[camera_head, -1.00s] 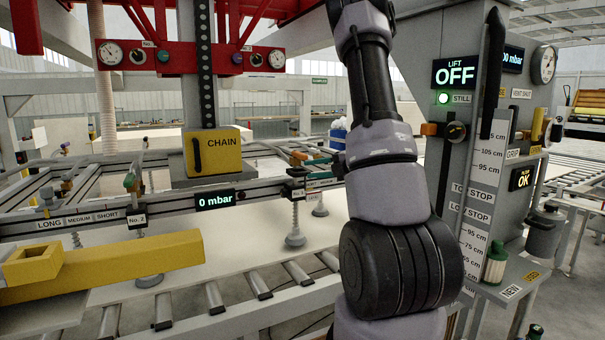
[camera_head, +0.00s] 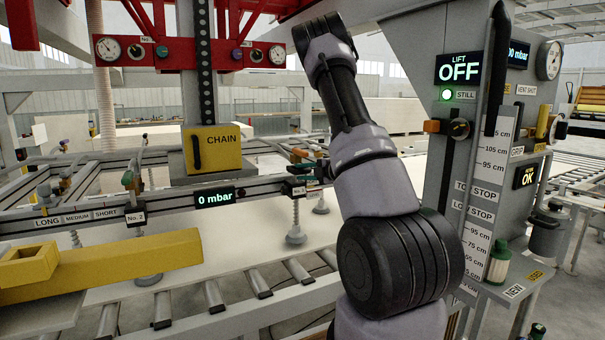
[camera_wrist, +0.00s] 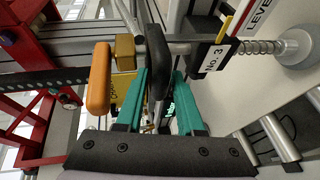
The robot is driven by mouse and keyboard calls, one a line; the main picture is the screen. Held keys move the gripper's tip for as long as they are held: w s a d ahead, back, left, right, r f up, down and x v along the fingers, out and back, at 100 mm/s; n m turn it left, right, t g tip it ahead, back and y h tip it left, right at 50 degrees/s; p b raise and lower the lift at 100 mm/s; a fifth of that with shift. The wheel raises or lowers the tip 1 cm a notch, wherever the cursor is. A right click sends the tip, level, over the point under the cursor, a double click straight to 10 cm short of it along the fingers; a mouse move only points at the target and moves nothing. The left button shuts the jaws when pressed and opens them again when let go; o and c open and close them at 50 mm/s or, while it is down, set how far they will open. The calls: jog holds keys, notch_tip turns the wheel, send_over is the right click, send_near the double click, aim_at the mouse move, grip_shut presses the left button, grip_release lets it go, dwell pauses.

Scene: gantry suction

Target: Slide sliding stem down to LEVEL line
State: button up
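In the wrist view a spring-wrapped stem (camera_wrist: 258,47) ends in a pale suction cup (camera_wrist: 298,47) at the upper right, beside a No. 3 tag (camera_wrist: 215,58). A white LEVEL label (camera_wrist: 257,16) sits just above it. Which part is the sliding stem is not certain. My gripper (camera_wrist: 161,75) has teal fingers apart, left of the tag and stem. A black lever (camera_wrist: 157,50) shows between or beyond the fingers; contact is unclear. In the head view a stem with cup (camera_head: 295,236) hangs below the rail, and my arm mostly hides my gripper.
An orange handle (camera_wrist: 98,80) stands left of the fingers. In the head view the yellow CHAIN box (camera_head: 214,149), the rail display reading 0 mbar (camera_head: 214,198) and a yellow beam (camera_head: 125,263) are left of my arm. The lift column (camera_head: 430,190) is close on the right.

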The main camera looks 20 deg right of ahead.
jog(key=shift+w+a, duration=0.1)
grip_shut()
dwell(1.4)
